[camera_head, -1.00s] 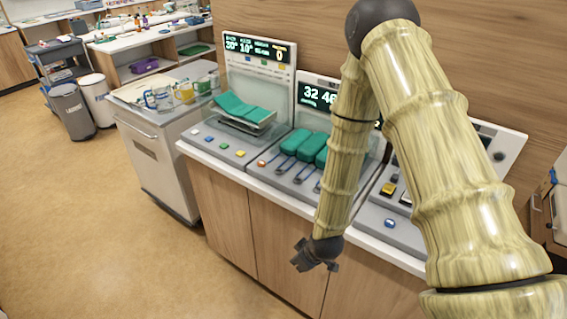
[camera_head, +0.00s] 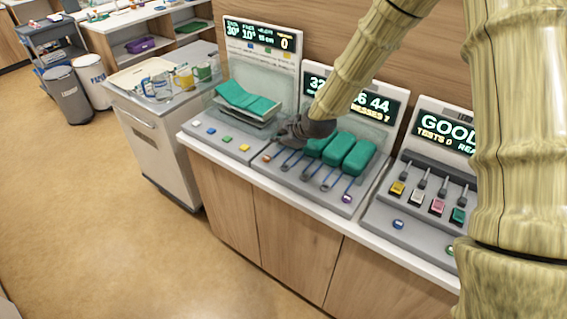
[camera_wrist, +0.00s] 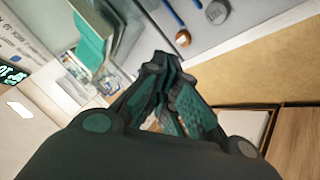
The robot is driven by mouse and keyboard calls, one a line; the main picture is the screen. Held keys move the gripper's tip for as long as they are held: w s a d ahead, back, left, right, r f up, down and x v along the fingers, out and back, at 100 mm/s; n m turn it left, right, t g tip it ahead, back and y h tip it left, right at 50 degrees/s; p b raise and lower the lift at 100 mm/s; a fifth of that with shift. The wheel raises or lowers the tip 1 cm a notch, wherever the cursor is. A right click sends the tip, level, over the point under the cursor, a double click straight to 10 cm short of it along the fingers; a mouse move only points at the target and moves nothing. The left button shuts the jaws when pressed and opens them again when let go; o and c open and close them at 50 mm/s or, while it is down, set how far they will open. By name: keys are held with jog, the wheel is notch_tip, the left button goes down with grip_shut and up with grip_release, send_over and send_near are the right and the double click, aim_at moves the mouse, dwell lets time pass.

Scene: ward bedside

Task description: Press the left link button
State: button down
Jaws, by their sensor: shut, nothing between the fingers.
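No button label is readable, so I cannot tell which one is the link button. The middle console (camera_head: 303,182) has an orange button (camera_head: 267,157) at its left front and a purple button (camera_head: 347,198) at its right front. My gripper (camera_head: 283,137) is shut and empty, over the left part of this console, behind the orange button in the picture. In the wrist view, the closed fingers (camera_wrist: 163,62) show near the orange button (camera_wrist: 183,38), with a visible gap in the picture. Contact cannot be seen. My gripper and forearm hide part of the console's left side and screen.
The left console (camera_head: 222,139) has several small coloured buttons and a green pad. Several green cushions and blue-handled levers sit on the middle console. The right console (camera_head: 420,236) has a blue button (camera_head: 398,224) and several switches. Open floor lies in front.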

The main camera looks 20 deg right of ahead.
aim_at(282, 168)
jog(key=shift+d+r, duration=0.2)
jog(key=shift+d, duration=0.1)
jog(key=shift+f+b, duration=2.5)
jog(key=shift+f, duration=1.95)
jog(key=shift+f+b, duration=0.35)
jog(key=shift+f, duration=0.05)
jog(key=shift+f, duration=0.4)
jog(key=shift+r, duration=0.85)
